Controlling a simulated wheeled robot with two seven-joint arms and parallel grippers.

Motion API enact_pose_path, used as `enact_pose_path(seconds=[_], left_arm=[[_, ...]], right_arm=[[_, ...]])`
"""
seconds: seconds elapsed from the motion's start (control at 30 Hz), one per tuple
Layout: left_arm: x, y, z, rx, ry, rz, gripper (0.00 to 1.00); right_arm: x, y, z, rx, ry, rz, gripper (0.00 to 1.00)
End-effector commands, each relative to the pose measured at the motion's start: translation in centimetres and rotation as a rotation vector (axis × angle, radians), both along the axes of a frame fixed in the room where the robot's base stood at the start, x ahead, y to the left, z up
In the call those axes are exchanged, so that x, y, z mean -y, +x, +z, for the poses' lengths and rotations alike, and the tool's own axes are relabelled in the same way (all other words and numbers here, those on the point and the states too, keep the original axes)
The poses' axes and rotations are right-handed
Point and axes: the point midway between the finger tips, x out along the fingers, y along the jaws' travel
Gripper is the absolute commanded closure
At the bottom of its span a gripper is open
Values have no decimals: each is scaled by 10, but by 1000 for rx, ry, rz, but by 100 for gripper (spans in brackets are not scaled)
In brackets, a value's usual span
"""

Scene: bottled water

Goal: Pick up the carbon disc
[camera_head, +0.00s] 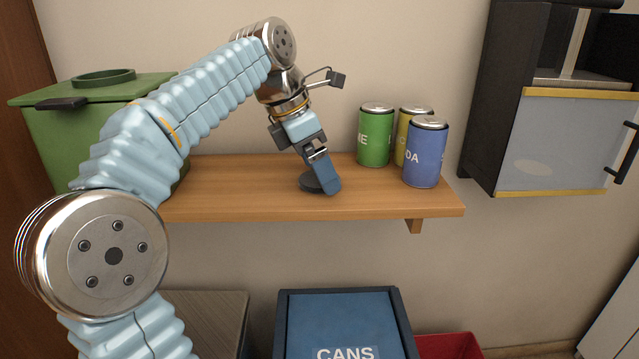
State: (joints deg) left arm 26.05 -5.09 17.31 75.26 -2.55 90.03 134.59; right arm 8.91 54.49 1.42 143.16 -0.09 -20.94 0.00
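The carbon disc (308,183) is a small, flat, dark round piece on the wooden shelf (235,204), near its front edge. My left arm comes in from the left and reaches down to it. My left gripper (326,186) points down at the disc, with a blue finger in front of the disc's right side. The finger covers part of the disc, and the other finger is hard to make out. I cannot tell whether the gripper is closed on the disc. My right gripper does not show.
A green can (375,137), a yellow can (403,124) and a blue can (425,155) stand right of the gripper on the shelf. A green bin (60,125) is at left. Below are a blue "CANS" bin (340,320) and a red bin (447,346). A dark cabinet (505,90) hangs at right.

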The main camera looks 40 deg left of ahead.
Motion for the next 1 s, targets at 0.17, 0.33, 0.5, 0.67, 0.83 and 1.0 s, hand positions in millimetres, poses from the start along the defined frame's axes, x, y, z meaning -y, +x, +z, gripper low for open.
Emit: enact_pose_path(seconds=[0.17,0.33,0.5,0.67,0.83,1.0], left_arm=[[1,1,-2,1,-1,0,0],[1,1,-2,1,-1,0,14],[1,1,-2,1,-1,0,40],[1,1,-2,1,-1,0,51],[1,1,0,1,0,0,51],[1,1,14,2,1,-1,51]], right_arm=[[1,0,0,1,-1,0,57],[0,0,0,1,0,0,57],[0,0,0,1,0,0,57],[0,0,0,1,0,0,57],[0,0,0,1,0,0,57],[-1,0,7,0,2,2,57]])
